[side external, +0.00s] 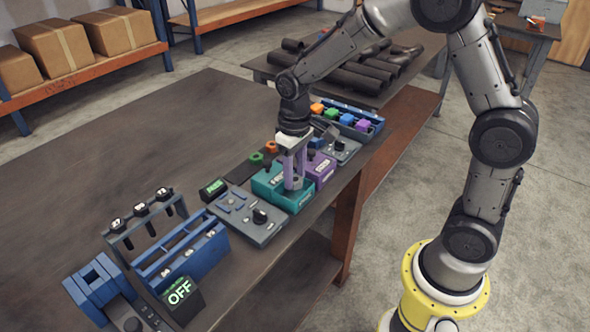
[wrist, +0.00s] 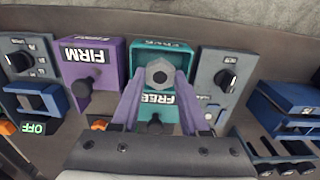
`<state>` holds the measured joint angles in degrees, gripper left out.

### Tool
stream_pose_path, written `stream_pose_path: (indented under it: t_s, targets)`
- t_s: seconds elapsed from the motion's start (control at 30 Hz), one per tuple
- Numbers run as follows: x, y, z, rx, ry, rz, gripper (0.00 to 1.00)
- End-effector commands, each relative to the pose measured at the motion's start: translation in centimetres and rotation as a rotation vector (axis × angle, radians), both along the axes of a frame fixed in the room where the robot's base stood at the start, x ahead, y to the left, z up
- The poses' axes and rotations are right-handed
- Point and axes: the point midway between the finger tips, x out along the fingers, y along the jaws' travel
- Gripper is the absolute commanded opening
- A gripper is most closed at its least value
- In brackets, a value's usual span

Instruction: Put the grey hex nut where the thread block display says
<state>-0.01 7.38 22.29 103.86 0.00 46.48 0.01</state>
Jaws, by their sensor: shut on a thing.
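My gripper (side external: 295,182) has purple fingers and points down at the teal block (side external: 268,186). It is shut on the grey hex nut (side external: 297,184). I cannot tell whether the nut touches the block. A purple block (wrist: 108,50), labelled FIRM, stands beside it; it also shows behind the teal block in the side view (side external: 322,168).
A grey knob panel (side external: 245,216) with a small green-lit display (side external: 213,188) adjoins the teal block. A blue rack (side external: 190,255) and an OFF display (side external: 180,291) stand nearer the camera. The bench's left side is clear.

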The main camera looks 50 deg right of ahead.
Motion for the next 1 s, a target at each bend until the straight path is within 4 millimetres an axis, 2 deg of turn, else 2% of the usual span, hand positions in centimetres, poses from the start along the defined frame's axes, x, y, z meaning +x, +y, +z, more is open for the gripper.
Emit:
stream_pose_path:
  t_s: [0.47,1.0]
  targets:
    - [0.01,0.0,-0.03,0.0,0.0,0.0,0.0]
    - [0.02,0.0,-0.97,0.0,0.0,0.0,0.0]
